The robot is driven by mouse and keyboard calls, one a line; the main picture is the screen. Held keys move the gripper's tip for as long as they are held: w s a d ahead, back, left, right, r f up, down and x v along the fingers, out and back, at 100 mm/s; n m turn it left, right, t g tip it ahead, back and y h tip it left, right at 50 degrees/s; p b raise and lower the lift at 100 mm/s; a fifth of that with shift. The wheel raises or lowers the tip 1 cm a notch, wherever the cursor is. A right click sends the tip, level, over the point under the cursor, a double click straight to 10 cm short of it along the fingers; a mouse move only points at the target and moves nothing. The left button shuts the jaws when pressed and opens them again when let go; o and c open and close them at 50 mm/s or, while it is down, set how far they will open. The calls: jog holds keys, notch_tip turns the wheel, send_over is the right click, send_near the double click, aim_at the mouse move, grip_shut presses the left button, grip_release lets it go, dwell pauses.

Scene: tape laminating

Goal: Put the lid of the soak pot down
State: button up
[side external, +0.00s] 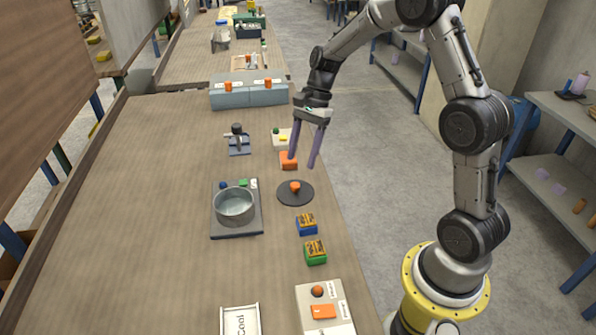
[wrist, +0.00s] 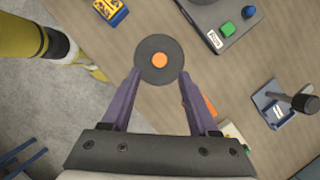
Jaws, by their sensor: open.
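The lid (side external: 283,193) is a dark grey disc with an orange knob (side external: 295,186). It lies flat on the table to the right of the soak pot. The lid also shows in the wrist view (wrist: 150,72), just beyond my fingertips. The soak pot (side external: 234,206) is a round grey metal pot, open at the top, on a dark base plate (side external: 254,222). My gripper (side external: 302,161) is open and empty. It is above and behind the lid, and its purple fingers point down, apart from the knob.
An orange block (side external: 288,160) sits near my fingers. A blue box (side external: 307,224) and a green box (side external: 315,252) stand in front of the lid. A small black-headed stand (side external: 238,140) is behind the pot. The left of the table is clear.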

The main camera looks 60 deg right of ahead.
jog(key=s+a+r+n+t+h, duration=0.1)
jog(key=s+a+r+n, duration=0.1)
jog(key=s+r+n, duration=0.4)
jog(key=s+a+r+n+t+h, duration=0.1)
jog(key=s+a+r+n+h, duration=0.2)
jog(key=r, duration=0.4)
jog(key=s+a+n+t, duration=0.2)
jog(key=s+n, duration=0.7)
jog(key=s, duration=0.5)
jog(key=shift+a+t, duration=0.25)
jog(key=shift+t, duration=0.55)
